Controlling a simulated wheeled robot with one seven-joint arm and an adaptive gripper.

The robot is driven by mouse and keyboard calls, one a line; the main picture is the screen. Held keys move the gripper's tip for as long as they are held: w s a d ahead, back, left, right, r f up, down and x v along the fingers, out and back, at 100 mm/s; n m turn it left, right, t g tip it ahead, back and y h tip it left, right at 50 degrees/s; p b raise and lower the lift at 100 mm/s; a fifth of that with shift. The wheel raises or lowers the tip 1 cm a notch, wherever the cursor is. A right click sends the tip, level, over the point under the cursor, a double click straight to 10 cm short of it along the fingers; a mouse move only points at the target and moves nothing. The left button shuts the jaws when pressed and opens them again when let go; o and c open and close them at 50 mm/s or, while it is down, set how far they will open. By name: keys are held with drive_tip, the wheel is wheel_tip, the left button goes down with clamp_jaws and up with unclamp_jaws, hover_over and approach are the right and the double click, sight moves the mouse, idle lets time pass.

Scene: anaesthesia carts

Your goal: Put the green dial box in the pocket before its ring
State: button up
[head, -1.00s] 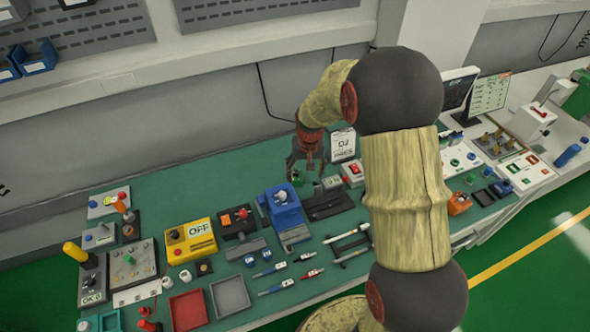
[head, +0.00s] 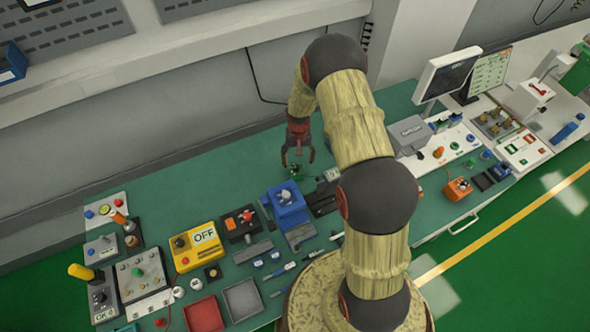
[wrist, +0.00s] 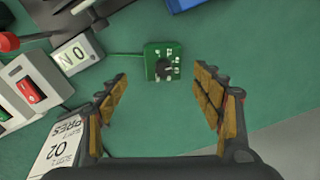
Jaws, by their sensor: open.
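The green dial box (wrist: 162,62) lies on the green worktop, its black knob and pale markings facing up. In the wrist view it sits just beyond and between the tips of my open gripper (wrist: 160,76), apart from both fingers. A thin green line runs left from it, like a cord. In the head view the box (head: 295,173) shows small, just under my gripper (head: 298,160), which hangs fingers down and empty. I cannot make out which pocket and ring belong to the box.
A blue device (head: 287,205) stands near the box in the head view. A white ON plate (wrist: 76,53), a red-buttoned switch box (wrist: 30,90) and an O2 PRES card (wrist: 62,145) lie left in the wrist view.

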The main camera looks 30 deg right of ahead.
sight(297, 166)
drive_tip(key=f, duration=0.2)
drive_tip(key=f+b, duration=0.1)
drive_tip(key=f, duration=0.1)
drive_tip(key=f+b, duration=0.1)
drive_tip(key=f, duration=0.1)
drive_tip(key=shift+w+a, duration=0.1)
drive_tip(key=shift+a, duration=0.15)
drive_tip(key=shift+c, duration=1.1)
drive_tip(key=c, duration=1.5)
drive_tip(key=shift+r, duration=0.1)
clamp_jaws()
